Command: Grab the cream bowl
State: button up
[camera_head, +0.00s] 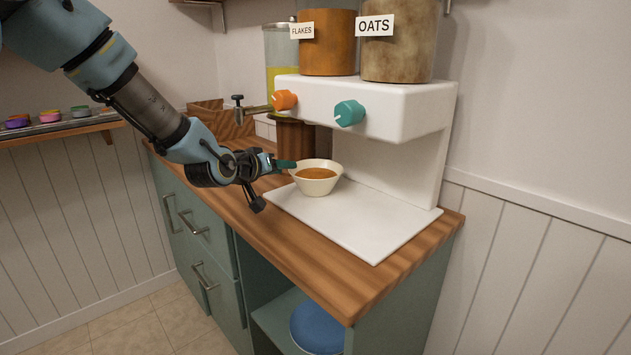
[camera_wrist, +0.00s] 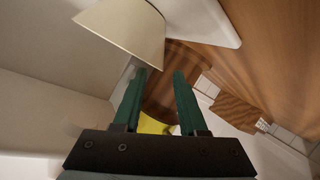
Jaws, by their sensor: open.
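The cream bowl (camera_head: 316,184) stands upright on the white base plate of the dispenser and holds something brown. My gripper (camera_head: 291,164) is at the bowl's left rim, at about rim height, with dark green fingers pointing right. In the wrist view the open fingers (camera_wrist: 159,72) have nothing clearly between them. The bowl's outer wall (camera_wrist: 120,27) shows at the upper left there, close to the left fingertip. I cannot tell whether that finger touches it.
The white dispenser (camera_head: 404,103) stands over the plate (camera_head: 376,231), with an orange knob (camera_head: 284,99) and a teal knob (camera_head: 349,113). Jars marked FLAKES (camera_head: 330,46) and OATS (camera_head: 399,50) sit on top. A wooden box (camera_head: 207,110) is behind. The plate's front is clear.

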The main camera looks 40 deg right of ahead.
aim_at(314, 177)
jog(key=shift+p+x, duration=0.85)
jog(key=shift+x, duration=1.9)
jog(key=shift+s+f, duration=0.1)
jog(key=shift+s, duration=0.05)
grip_shut()
